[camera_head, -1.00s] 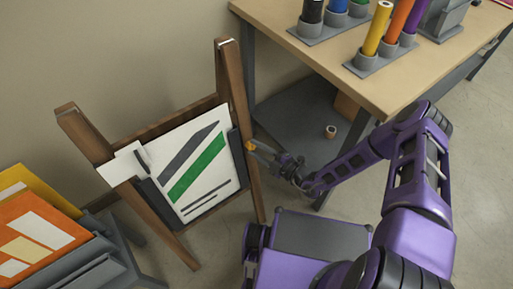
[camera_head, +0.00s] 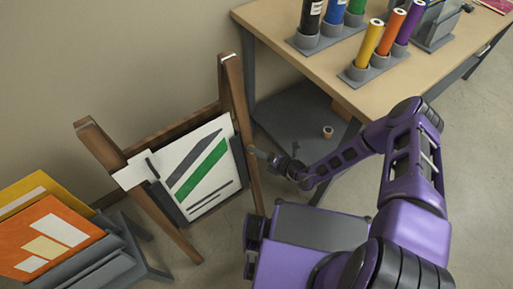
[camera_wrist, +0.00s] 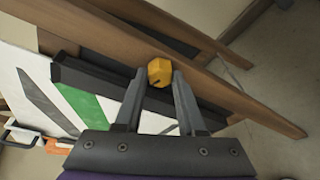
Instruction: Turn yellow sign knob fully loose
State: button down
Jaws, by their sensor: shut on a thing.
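The yellow sign knob (camera_wrist: 159,72) is a small faceted knob on the wooden post of the sign stand (camera_wrist: 215,85). My gripper (camera_wrist: 159,82) has one grey finger on each side of the knob and is shut on it. In the head view, my gripper (camera_head: 262,156) reaches the right post of the stand (camera_head: 236,95) from the right, and the knob is hidden there. The white sign board (camera_head: 205,165) with green and dark stripes leans in the stand; part of it shows in the wrist view (camera_wrist: 20,75).
A workbench (camera_head: 285,55) with coloured rolls, such as a yellow roll (camera_head: 368,38), stands behind on the right. A small roll (camera_head: 328,132) is on its lower shelf. Orange and yellow boards (camera_head: 45,235) stand in a grey rack at lower left. A wall is behind the stand.

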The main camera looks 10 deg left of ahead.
jog(key=shift+r+n+h+p, duration=0.1)
jog(key=shift+n+h+p, duration=0.5)
jog(key=shift+n+p, duration=0.6)
jog(key=shift+n, duration=0.4)
jog(key=c, duration=0.5)
grip_release()
jog(key=v, duration=1.7)
jog(key=shift+s, duration=0.35)
